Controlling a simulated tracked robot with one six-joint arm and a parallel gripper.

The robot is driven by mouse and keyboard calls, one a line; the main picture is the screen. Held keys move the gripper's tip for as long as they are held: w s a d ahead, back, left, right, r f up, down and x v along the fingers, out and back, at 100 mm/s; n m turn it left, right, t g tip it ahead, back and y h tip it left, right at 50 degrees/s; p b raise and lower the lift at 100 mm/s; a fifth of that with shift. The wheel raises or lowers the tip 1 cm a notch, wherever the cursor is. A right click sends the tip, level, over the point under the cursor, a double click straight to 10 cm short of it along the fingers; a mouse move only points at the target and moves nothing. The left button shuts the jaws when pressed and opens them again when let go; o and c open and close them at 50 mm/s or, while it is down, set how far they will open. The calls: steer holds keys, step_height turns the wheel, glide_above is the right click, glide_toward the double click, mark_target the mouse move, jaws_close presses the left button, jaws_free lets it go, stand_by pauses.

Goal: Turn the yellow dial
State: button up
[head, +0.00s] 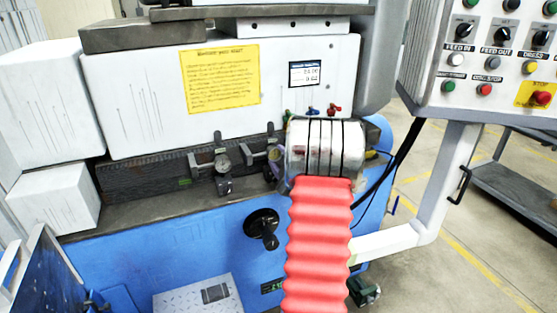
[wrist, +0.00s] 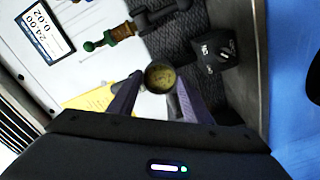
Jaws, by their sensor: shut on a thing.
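The yellow dial (wrist: 161,76) shows in the wrist view as a small round dull-yellow face between my fingertips. My gripper (wrist: 158,84) is shut on it, with one dark purple finger on each side. In the head view my arm's red sleeve and silver wrist cover the front of the machine. From these frames I cannot tell how far the dial is turned.
A black switch (wrist: 217,52) with white lettering sits close to the right of the dial. A lever with a green part (wrist: 118,32) and a digital display (wrist: 46,31) are nearby. In the head view, a black handwheel (head: 262,228) and a control panel (head: 480,65) flank my arm.

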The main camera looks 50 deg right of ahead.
steer(key=shift+f+n, duration=0.1)
steer(key=shift+n, duration=0.7)
steer(key=o, duration=1.1)
steer(key=v, duration=1.4)
steer(key=shift+f, duration=0.1)
